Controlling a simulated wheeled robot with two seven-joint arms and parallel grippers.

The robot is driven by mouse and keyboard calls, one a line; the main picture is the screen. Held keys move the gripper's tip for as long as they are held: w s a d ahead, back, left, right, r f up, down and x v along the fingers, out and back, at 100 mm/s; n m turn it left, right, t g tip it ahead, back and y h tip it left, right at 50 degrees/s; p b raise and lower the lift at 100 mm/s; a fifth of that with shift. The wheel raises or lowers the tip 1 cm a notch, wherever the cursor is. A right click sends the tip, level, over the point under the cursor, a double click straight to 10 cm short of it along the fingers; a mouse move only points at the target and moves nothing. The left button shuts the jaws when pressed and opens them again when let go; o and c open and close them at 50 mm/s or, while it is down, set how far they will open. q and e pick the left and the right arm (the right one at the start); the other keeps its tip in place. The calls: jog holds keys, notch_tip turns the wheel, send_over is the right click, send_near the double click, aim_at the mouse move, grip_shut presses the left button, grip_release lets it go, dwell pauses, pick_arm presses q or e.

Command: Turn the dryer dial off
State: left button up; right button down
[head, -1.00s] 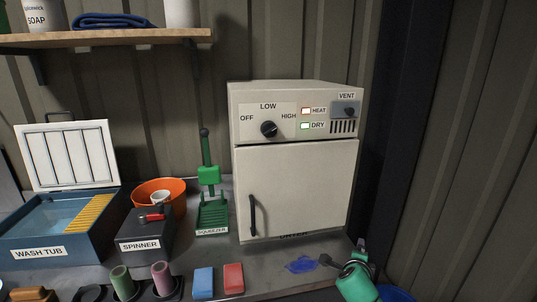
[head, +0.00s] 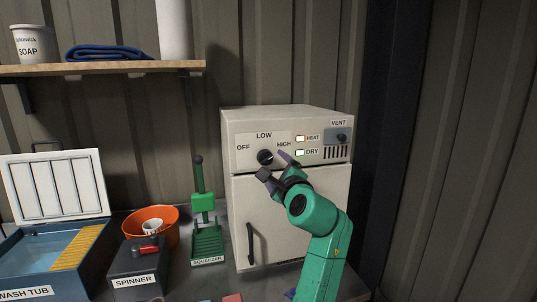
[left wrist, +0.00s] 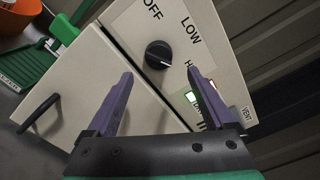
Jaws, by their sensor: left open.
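The cream dryer (head: 290,205) stands on the bench, its door shut. Its black dial (head: 265,157) sits on the front panel among the words OFF, LOW and HIGH. In the left wrist view the dial (left wrist: 158,55) has a pale mark that points toward the HIGH side. My left gripper (head: 274,164) is open in front of the panel, just below and right of the dial. In the left wrist view its two purple fingers (left wrist: 161,73) are apart and empty, with the dial ahead between and beyond their tips. My right gripper is not in view.
The HEAT light (head: 300,139) and green DRY light (head: 299,153) are right of the dial, near the vent knob (head: 341,138). A door handle (head: 250,243) sticks out below. A green squeezer (head: 207,243), spinner (head: 137,262) and wash tub (head: 75,285) stand left.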

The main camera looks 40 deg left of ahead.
aim_at(267, 161)
pick_arm(q)
jog(key=x, duration=0.2)
jog(key=p+x, duration=0.1)
jog(key=x, duration=0.2)
jog(key=shift+s+a+r+p, duration=0.2)
jog(key=shift+a+p, duration=0.1)
jog(key=shift+a, duration=0.2)
jog(key=shift+w+a+f, duration=0.15)
jog(key=shift+w+f, duration=0.05)
jog(key=shift+w, duration=0.15)
jog(key=shift+c, duration=0.4)
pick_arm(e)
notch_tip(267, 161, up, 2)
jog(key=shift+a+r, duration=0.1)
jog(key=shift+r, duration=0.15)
pick_arm(q)
jog(key=c, duration=1.3)
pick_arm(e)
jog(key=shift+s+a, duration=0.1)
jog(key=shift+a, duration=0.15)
